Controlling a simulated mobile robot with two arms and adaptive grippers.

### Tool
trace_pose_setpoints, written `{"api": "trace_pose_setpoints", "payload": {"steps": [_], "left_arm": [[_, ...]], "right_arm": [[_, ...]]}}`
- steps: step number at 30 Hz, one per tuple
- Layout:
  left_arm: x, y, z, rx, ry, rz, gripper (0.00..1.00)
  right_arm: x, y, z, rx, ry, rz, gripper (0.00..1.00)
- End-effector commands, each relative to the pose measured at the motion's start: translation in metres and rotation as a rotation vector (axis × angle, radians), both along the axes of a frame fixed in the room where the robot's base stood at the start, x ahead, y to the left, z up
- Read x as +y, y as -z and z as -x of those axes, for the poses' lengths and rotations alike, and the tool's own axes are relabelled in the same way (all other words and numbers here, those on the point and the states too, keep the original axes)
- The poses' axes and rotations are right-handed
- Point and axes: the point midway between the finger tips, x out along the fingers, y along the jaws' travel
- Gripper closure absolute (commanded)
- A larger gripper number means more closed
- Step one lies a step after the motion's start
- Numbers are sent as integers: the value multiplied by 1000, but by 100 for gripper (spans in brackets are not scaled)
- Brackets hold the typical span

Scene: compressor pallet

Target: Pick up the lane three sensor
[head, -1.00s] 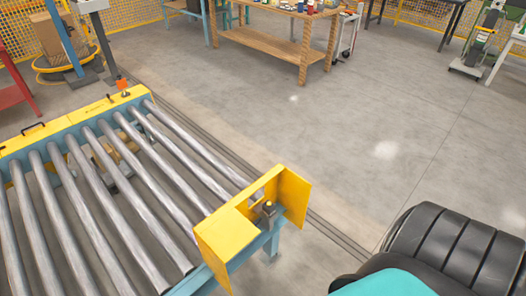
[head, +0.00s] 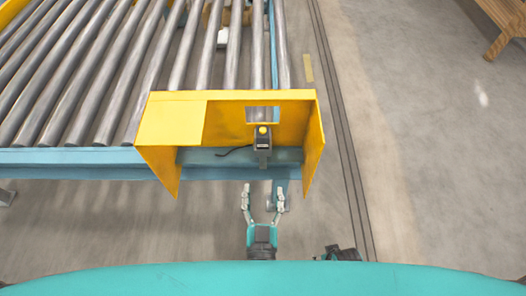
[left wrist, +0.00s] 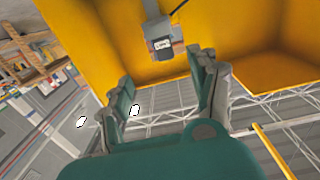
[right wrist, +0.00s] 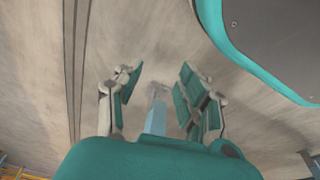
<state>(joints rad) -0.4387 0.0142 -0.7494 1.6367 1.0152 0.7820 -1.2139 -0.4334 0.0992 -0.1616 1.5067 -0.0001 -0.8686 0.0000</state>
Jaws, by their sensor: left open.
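My right gripper (right wrist: 158,78) is open and empty in the right wrist view. No lane marking is readable.
Steel rollers (head: 125,70) run back from the guard on a light blue frame (head: 70,157). A dark cable (head: 234,151) lies beside the sensor. A light blue leg (right wrist: 155,118) shows between my right fingers. Open floor (head: 430,160) lies to the right.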

Motion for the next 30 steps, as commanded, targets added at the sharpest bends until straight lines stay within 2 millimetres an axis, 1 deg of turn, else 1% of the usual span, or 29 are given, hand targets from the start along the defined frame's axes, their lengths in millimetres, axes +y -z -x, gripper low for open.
{"api": "trace_pose_setpoints", "payload": {"steps": [1, 5, 11, 15, 18, 21, 26, 30], "left_arm": [[2, 1, 0, -5, -19, 8, 38], [3, -5, -12, -11, -37, 13, 38], [2, -7, -55, -13, -35, 12, 38], [2, -6, -85, -12, -35, 12, 38], [2, -6, -103, -11, -33, 12, 38], [2, -5, -115, -9, -34, 11, 38], [2, -6, -124, -9, -34, 12, 38], [1, -7, -142, -12, -34, 11, 38]], "right_arm": [[1, 4, -2, -3, 1, -2, 60], [1, -2, -5, -6, 1, -1, 60], [2, -15, -12, -14, 3, -2, 60], [2, -27, -18, -23, 4, -3, 60], [3, -36, -22, -28, 5, -3, 60], [3, -43, -24, -31, 6, -3, 60], [3, -49, -26, -33, 6, -3, 60], [4, -63, -30, -44, 8, -5, 60]]}}
